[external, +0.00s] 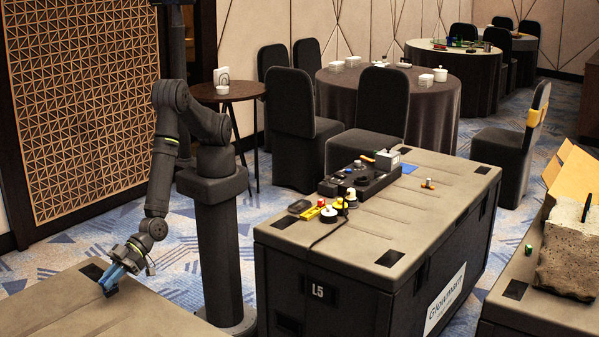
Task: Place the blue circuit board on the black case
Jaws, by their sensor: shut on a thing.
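My gripper (118,270) is at the lower left, pointing down just above the top of the near left case (65,312). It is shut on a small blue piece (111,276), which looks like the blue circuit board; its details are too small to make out. I cannot tell whether the piece touches the case top. A large black case marked L5 (330,290), with a grey-brown top, stands in the middle, apart from my gripper. Another case (540,312) stands at the right edge.
The middle case carries a black device (360,178), a flat blue patch (408,168), yellow pieces (311,212) and a white round part (328,214). Its near right top is mostly clear. A rough stone block (568,260) sits on the right case.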

